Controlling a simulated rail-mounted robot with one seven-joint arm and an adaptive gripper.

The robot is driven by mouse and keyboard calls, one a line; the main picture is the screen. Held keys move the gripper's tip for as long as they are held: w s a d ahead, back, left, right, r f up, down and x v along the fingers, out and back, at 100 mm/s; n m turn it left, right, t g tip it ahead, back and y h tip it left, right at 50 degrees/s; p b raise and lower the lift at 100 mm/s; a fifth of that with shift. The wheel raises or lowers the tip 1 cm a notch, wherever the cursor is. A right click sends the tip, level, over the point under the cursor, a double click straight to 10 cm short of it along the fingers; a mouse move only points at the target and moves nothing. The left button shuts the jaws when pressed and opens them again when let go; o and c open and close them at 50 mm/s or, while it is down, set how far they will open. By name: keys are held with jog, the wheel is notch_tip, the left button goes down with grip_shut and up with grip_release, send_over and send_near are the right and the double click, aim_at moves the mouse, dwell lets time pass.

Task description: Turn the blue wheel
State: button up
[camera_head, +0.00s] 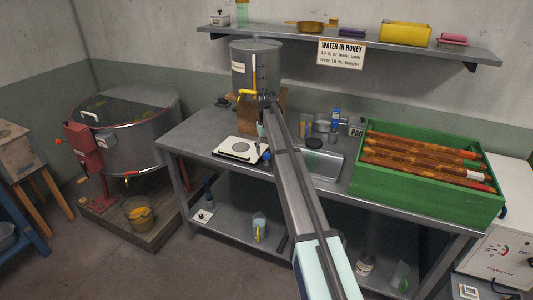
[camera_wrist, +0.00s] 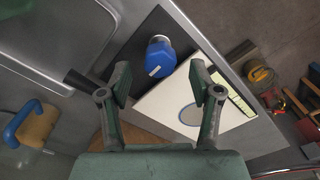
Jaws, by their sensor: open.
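A blue, many-sided knob (camera_wrist: 160,58) with a pale mark on top sits on a pale body, on a dark pad beside the white scale. It looks like the blue wheel, but I cannot be sure. In the head view a small blue spot (camera_head: 267,155) shows at the right edge of the white scale (camera_head: 240,149). My gripper (camera_wrist: 160,82) is open and empty, with the knob ahead of and between its fingertips, apart from them. In the head view my gripper (camera_head: 262,130) is over the bench by the metal tank, partly hidden by my arm.
The scale's plate (camera_wrist: 190,114) lies close to my right finger. A metal tank (camera_head: 255,68) stands behind on the bench (camera_head: 190,140). A blue-and-orange handle (camera_wrist: 28,122) is at the wrist view's left. A green crate (camera_head: 420,195) holds frames at right. A drum (camera_head: 125,135) stands left.

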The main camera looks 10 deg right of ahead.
aim_at(267, 153)
notch_tip(267, 153, up, 10)
jog(key=shift+f, duration=0.15)
dwell(0.4)
